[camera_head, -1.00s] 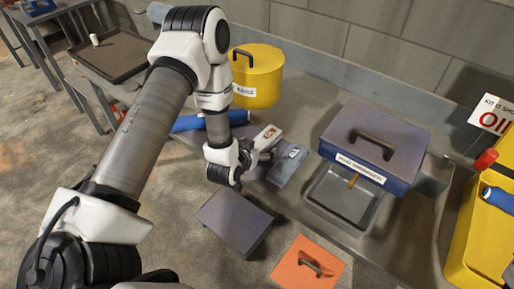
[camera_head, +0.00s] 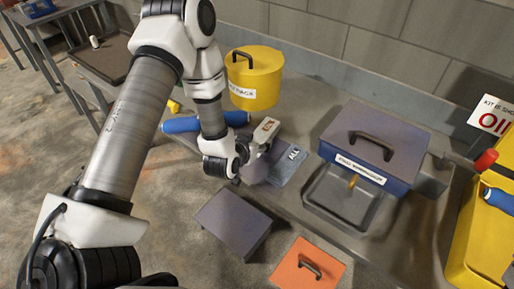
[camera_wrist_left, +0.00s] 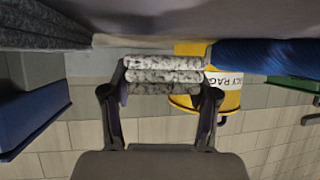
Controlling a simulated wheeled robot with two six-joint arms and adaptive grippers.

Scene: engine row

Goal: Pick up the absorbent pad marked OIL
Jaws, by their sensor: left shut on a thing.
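My left gripper (camera_head: 258,166) reaches down at the pads on the grey bench in the head view. In the left wrist view its two fingers (camera_wrist_left: 162,96) are shut on a speckled grey layered pad (camera_wrist_left: 163,75). In the head view a grey pad (camera_head: 266,130) with a white label and a reddish mark shows beside the gripper; the lettering is too small to read. A blue-grey pad (camera_head: 291,157) with another label lies to the right. The gripper and wrist hide part of the grasp. I cannot tell whether the held pad is clear of the bench.
A blue box (camera_head: 372,143) with a black handle and a grey tray (camera_head: 325,207) are to the right. A dark flat box (camera_head: 233,221) and an orange handled plate (camera_head: 303,268) are in front.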

